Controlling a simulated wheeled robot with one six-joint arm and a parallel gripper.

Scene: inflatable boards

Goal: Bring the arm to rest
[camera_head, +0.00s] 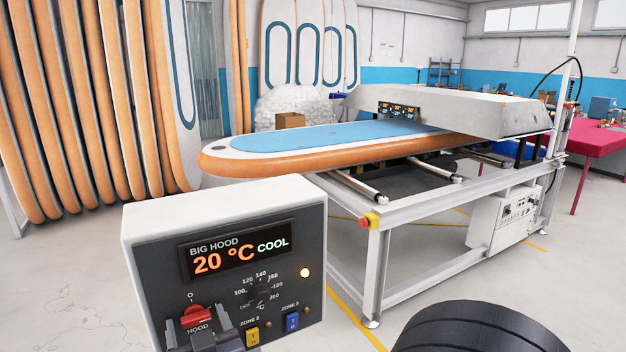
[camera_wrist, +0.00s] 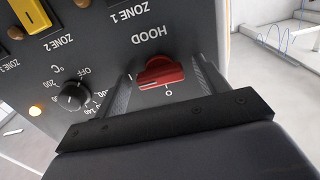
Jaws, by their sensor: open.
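My gripper (camera_head: 198,334) is at the lower edge of the head view, in front of the control box (camera_head: 145,240). In the wrist view its two fingers (camera_wrist: 162,82) are apart, one on each side of the red HOOD knob (camera_wrist: 160,72), with nothing held between them. I cannot tell whether a finger touches the knob. The red knob (camera_head: 197,316) lies crosswise in the head view, with an O mark above it. The display (camera_head: 238,249) reads BIG HOOD, 20 °C, COOL.
The box also carries a dial (camera_head: 260,296), a yellow switch (camera_head: 252,336), a blue switch (camera_head: 292,322) and a lit lamp (camera_head: 305,272). Behind it, an orange-edged board (camera_head: 290,158) lies on a frame (camera_head: 440,202) under a grey hood (camera_head: 470,110). Upright boards stand at left.

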